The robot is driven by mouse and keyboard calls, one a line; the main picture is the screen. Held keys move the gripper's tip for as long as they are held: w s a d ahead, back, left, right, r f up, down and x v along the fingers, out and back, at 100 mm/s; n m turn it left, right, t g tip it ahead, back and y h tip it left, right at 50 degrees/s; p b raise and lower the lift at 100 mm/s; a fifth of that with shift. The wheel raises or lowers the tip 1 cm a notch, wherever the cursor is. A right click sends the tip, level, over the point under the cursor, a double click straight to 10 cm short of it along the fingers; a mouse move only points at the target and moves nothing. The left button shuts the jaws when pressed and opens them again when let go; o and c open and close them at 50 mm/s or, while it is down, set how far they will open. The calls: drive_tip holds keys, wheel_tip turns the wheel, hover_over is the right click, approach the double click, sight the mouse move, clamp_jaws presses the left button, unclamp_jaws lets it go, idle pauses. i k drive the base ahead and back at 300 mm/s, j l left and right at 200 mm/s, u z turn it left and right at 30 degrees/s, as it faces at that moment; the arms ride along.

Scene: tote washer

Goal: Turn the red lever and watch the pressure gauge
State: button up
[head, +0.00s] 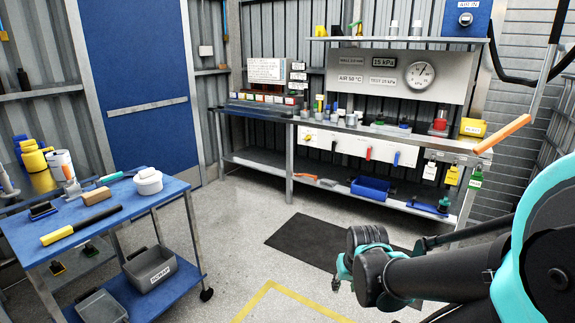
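The red lever (368,153) is a small handle hanging down on the white panel (350,149) under the back workbench. A black lever (334,145) is to its left and a blue lever (396,159) to its right. The round pressure gauge (420,75) has a white face and sits on the grey board above the bench. Its needle is too small to read surely. My arm fills the lower right, well apart from the lever.
A blue cart (180,186) with tools stands at the left. An orange bar (502,133) juts out at the bench's right end, above hanging tags (452,175). A dark mat (325,243) lies on the floor before the bench. The floor between cart and bench is clear.

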sight(370, 149)
drive_tip(key=i+j+z, duration=0.1)
drive_tip(key=i, duration=0.45)
drive_tip(key=i+j+z, duration=0.1)
drive_tip(key=i, duration=0.4)
drive_tip(key=i+j+z, duration=0.1)
drive_tip(key=i+j, duration=0.15)
drive_tip(key=i, duration=0.3)
drive_tip(key=i+j+z, duration=0.45)
drive_tip(key=i, duration=0.15)
drive_tip(key=i+j+z, duration=0.4)
drive_tip(key=i+j, duration=0.1)
drive_tip(key=i, duration=0.05)
